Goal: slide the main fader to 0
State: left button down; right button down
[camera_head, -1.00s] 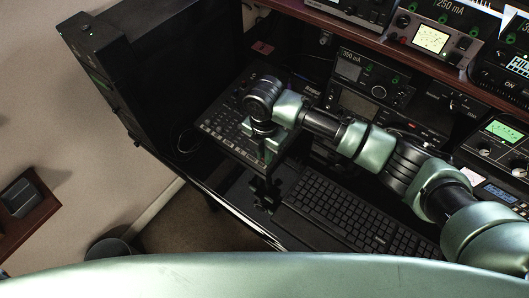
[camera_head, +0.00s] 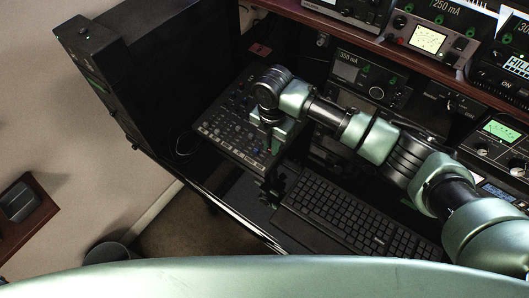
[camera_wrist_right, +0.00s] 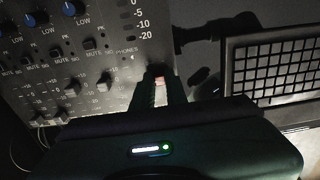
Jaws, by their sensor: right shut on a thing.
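The mixer (camera_head: 222,132) is a dark panel with rows of knobs, left of the keyboard. In the right wrist view the mixer (camera_wrist_right: 112,60) shows blue knobs, mute buttons, small channel faders and a level scale down to -20. My right gripper (camera_head: 270,180) is at the mixer's near right corner. In the wrist view the right gripper (camera_wrist_right: 160,76) is shut on a small reddish cap, apparently the main fader (camera_wrist_right: 160,71), below the phones label. The fingers hide most of the cap and its slot, so its scale position cannot be read. My left gripper is not in view.
A black keyboard (camera_head: 352,215) lies right of the mixer. Radio units with lit meters (camera_head: 430,38) fill the shelf and desk at the back right. A tall black case (camera_head: 150,70) stands at the left. The desk's front edge is close to the gripper.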

jog(key=shift+w+d+r, duration=0.1)
jog(key=shift+w+d, duration=0.05)
jog(key=shift+w, duration=0.1)
jog(key=c, duration=1.7)
grip_release()
jog(key=shift+s, duration=0.1)
notch_tip(320, 180, up, 8)
jog(key=shift+f+b, duration=0.1)
jog(key=shift+b, duration=0.3)
